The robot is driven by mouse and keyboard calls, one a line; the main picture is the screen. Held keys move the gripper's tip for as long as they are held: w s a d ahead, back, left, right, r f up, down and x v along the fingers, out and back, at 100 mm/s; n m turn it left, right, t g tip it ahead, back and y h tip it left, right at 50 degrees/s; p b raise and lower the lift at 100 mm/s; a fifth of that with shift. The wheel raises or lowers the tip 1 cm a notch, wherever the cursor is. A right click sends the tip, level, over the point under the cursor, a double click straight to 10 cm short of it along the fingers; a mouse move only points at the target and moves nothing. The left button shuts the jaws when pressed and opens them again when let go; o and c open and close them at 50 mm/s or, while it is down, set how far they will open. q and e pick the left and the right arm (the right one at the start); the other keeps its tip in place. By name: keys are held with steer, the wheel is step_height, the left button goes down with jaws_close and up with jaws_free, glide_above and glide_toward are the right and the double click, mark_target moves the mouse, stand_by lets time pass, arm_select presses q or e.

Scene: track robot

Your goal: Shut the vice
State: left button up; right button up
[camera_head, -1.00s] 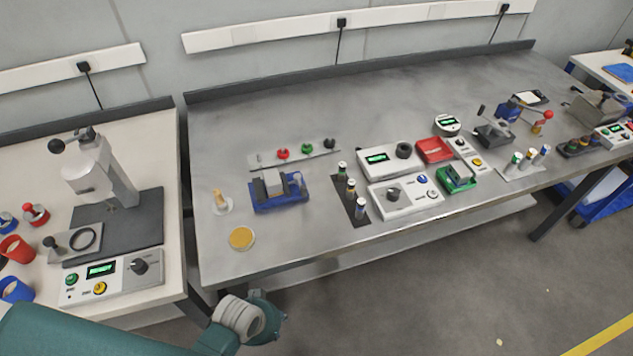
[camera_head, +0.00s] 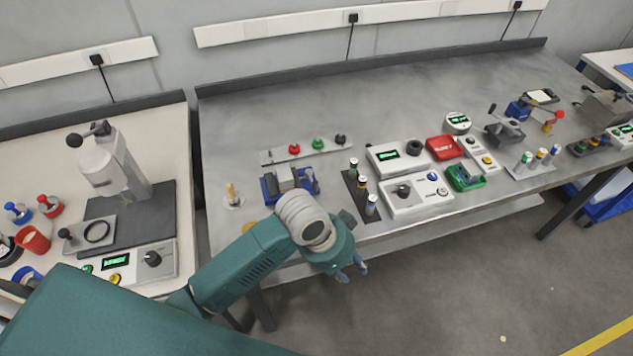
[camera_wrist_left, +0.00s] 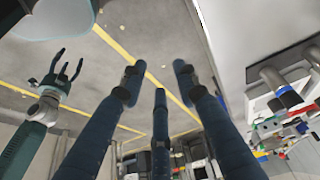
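A small blue vice (camera_head: 270,188) with a grey block between its jaws stands near the front of the grey bench, left of the middle. My left arm partly covers it in the head view, and I cannot tell how tightly its jaws meet the block. My left gripper (camera_head: 351,273) is in front of the bench's front edge, right of the vice and apart from it. My right gripper (camera_wrist_left: 65,72) shows at the left of that view, fingers spread and empty.
A panel with red, green and black knobs (camera_head: 318,146) lies behind the vice. A dark strip with several small cylinders (camera_head: 352,190) and control boxes (camera_head: 415,195) stand to its right. A press (camera_head: 112,170) is on the left table. The bench's back middle is clear.

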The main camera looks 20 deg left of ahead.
mark_target(315, 182)
arm_select(q)
steer(key=w+r+m, duration=0.1)
steer(key=w, duration=0.1)
steer(key=w+a+r+m+g+y, duration=0.1)
steer(key=w+r+m, duration=0.1)
steer(key=w, duration=0.1)
steer(key=w+a+r+m, duration=0.1)
steer(key=w+m, duration=0.1)
steer(key=shift+w+r+y, duration=0.15)
steer(key=shift+r+y, duration=0.15)
steer(key=shift+r, duration=0.1)
steer(key=w+a+r+m+g+y, duration=0.1)
steer(key=w+a+r+m+y, duration=0.1)
steer(key=w+a+r, duration=0.9)
steer(key=f+p, duration=0.1)
steer(key=f, duration=0.5)
steer(key=s+f+p, duration=0.1)
steer(key=f, duration=0.2)
steer(key=shift+s+a+f+p, duration=0.1)
steer(key=shift+a+p, duration=0.2)
steer(key=shift+f, duration=0.7)
